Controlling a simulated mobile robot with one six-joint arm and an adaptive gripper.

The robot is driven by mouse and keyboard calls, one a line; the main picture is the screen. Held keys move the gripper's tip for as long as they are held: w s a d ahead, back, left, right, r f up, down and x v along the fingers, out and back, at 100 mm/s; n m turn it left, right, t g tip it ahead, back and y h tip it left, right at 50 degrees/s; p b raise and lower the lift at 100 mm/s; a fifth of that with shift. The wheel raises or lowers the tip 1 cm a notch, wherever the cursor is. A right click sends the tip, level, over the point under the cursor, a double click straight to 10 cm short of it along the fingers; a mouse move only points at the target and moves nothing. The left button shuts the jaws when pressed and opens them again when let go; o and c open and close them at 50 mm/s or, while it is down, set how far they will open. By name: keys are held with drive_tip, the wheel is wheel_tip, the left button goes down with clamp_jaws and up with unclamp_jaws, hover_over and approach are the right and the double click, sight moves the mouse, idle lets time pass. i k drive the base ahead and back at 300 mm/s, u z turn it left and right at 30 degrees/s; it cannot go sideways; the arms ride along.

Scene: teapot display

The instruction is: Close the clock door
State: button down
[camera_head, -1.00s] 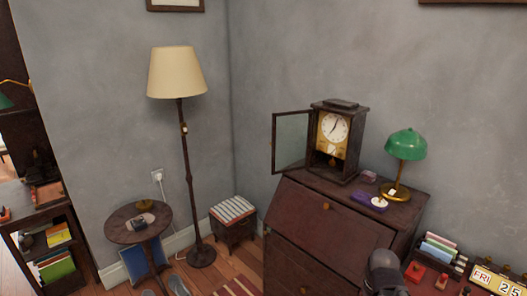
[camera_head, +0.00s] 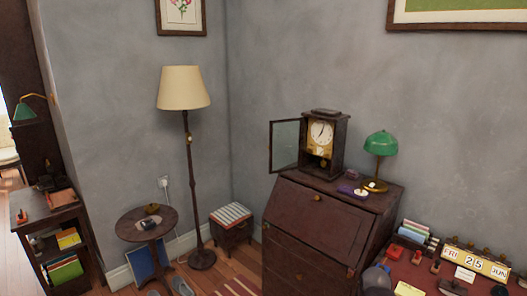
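The clock (camera_head: 322,138) is a dark wooden box with a white round dial, standing upright on top of the dark bureau (camera_head: 330,206). Its glazed clock door (camera_head: 284,146) is swung wide open to the left, with its hinge side at the clock's left front edge. The dial and the brass-coloured parts below it show uncovered. My gripper is not visible. A grey rounded part of my arm shows at the bottom edge, in front of the bureau and well below the clock.
A green lamp (camera_head: 381,146) and a purple item (camera_head: 346,190) stand right of the clock on the bureau. A floor lamp (camera_head: 187,150), round table (camera_head: 148,222) and stool (camera_head: 231,215) are on the left. A desk with a calendar (camera_head: 475,261) is at lower right. Space left of the door looks clear.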

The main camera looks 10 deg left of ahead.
sight(269, 147)
drive_tip(key=u, duration=0.55)
drive_tip(key=i, duration=1.45)
drive_tip(key=z, duration=0.4)
